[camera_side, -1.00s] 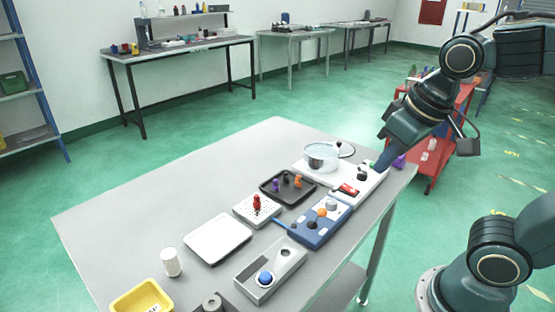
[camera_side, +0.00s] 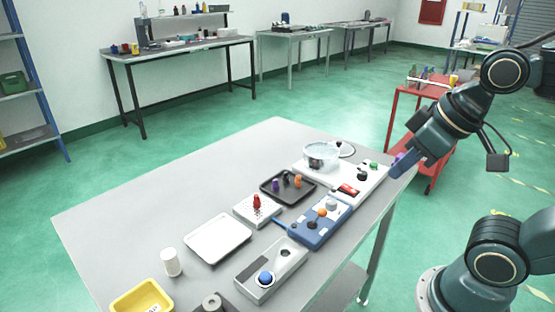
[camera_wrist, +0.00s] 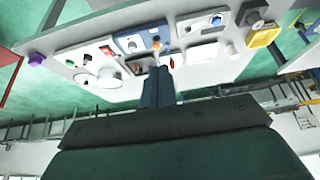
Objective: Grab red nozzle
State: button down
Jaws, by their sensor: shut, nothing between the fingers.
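The red nozzle (camera_side: 257,202) stands upright on a white perforated block (camera_side: 245,214) near the middle of the table in the side view. In the wrist view, a small red spot (camera_wrist: 172,62) just right of my fingertips may be it, but it is too small to be sure. My gripper (camera_side: 397,170) is at the table's right edge in the side view, well to the right of the nozzle and apart from it. My gripper also shows in the wrist view (camera_wrist: 160,72), with its fingers together and empty.
Near the nozzle are a dark tray (camera_side: 268,195) with small coloured nozzles, a blue fixture (camera_side: 304,238) and an empty white tray (camera_side: 217,239). A glass bowl (camera_side: 321,157) stands farther back. A purple piece (camera_side: 399,157) is beside my gripper. The table's left part is clear.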

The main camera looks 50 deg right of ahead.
jog(key=c, duration=1.2)
grip_release()
jog(key=shift+w, duration=0.1)
jog(key=w+m+g+y, duration=0.1)
jog(key=w+m+g, duration=0.1)
jog(key=w+m, duration=1.2)
jog(key=w+d+f+m+g+y, duration=0.1)
jog(key=w+f+m, duration=0.3)
jog(key=w, duration=0.5)
jog(key=w+d+f+m+g+y, duration=0.1)
jog(key=w+f+m, duration=0.3)
jog(key=w, duration=0.5)
notch_tip(320, 180, down, 3)
jog(key=shift+d+r+m, duration=0.15)
jog(key=shift+r+m, duration=0.05)
jog(key=shift+m, duration=0.2)
